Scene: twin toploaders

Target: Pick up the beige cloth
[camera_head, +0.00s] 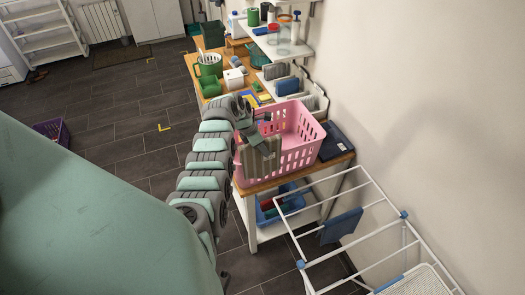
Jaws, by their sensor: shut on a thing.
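A striped beige cloth (262,160) hangs down in front of the near left wall of the pink laundry basket (299,155). My gripper (263,136) is at the top of this cloth, over the basket's left side, and is shut on it. The fingertips are small here and partly hidden by the cloth and wrist. I cannot tell whether the cloth touches the basket wall. The basket's inside is partly hidden.
The basket stands on a wooden-topped bench (268,183). A dark blue folded item (336,142) lies right of it. Behind are a green watering can (209,66) and several bottles. A white drying rack (340,230) with a blue cloth (342,225) stands at front right.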

